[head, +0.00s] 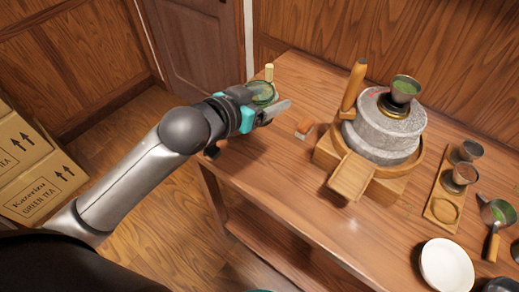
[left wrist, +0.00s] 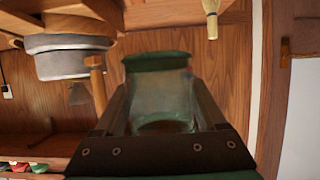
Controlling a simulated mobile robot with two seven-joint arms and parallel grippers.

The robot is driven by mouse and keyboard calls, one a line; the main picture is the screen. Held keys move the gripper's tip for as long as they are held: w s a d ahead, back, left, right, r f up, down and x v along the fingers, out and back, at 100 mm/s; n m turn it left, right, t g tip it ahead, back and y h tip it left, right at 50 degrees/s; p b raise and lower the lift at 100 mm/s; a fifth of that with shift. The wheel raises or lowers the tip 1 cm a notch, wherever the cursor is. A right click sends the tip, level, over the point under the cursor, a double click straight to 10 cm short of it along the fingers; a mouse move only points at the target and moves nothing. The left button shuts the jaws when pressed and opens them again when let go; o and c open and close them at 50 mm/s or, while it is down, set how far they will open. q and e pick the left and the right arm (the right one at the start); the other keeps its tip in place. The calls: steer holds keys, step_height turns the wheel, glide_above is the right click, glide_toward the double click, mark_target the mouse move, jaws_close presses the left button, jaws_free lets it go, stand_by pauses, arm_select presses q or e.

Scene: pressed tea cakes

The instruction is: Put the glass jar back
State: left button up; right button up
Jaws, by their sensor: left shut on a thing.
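The glass jar (head: 262,91), clear with a green rim or lid, is in my left gripper (head: 277,106) at the table's far left corner. In the left wrist view the jar (left wrist: 160,100) stands between the two dark fingers, which close on its sides. In the head view the gripper hides part of it, and I cannot tell whether its base touches the table (head: 262,160). My right gripper is not in view.
A pale-handled object (head: 269,72) is just behind the jar. A white bowl (head: 446,265) sits front right.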

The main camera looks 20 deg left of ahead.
arm_select(q)
steer(key=b, duration=0.3)
glide_above(265, 155)
step_height(265, 155, down, 12)
steer(key=shift+d+f, duration=0.1)
step_height(265, 155, down, 4)
steer(key=shift+f+b, duration=0.2)
steer(key=shift+b, duration=0.8)
steer(key=shift+f, duration=0.15)
steer(key=shift+f, duration=0.15)
steer(key=o, duration=1.5)
steer(key=shift+o, duration=0.2)
steer(key=shift+r, duration=0.3)
steer(key=p+v, duration=0.2)
steer(key=v, duration=1)
steer(key=shift+f+p, duration=0.1)
steer(key=shift+p, duration=0.3)
